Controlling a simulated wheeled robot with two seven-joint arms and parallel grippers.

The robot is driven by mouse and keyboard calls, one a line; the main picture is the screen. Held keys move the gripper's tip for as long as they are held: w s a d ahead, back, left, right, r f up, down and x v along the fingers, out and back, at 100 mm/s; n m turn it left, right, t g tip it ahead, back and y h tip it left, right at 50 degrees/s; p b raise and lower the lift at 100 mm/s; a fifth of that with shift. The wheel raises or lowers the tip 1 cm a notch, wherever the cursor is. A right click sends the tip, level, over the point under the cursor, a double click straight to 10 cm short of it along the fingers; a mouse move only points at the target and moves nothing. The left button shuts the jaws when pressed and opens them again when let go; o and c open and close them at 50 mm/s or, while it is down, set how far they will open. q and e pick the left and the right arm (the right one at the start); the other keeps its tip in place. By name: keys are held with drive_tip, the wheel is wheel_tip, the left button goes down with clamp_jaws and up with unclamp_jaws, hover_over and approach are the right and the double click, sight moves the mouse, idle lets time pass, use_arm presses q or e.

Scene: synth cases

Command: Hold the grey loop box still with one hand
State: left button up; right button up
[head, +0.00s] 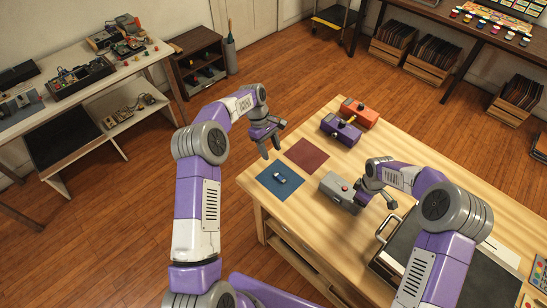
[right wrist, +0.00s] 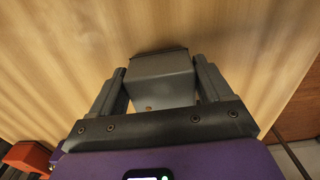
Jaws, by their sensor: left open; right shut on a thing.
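Part of the box is hidden by the gripper. My left gripper (head: 271,147) is open and empty, fingers pointing down, near the table's left corner and apart from the box.
A purple box (head: 340,129) and an orange box (head: 361,113) stand behind. A dark case with a handle (head: 384,232) is to the right.

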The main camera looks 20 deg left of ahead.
use_arm(q)
drive_tip(key=shift+a+r, duration=0.1)
drive_tip(key=shift+r, duration=0.25)
use_arm(e)
drive_tip(key=o, duration=1.1)
wheel_tip(320, 180, up, 12)
use_arm(q)
wheel_tip(320, 180, up, 8)
drive_tip(key=p, duration=0.8)
use_arm(e)
wheel_tip(320, 180, up, 10)
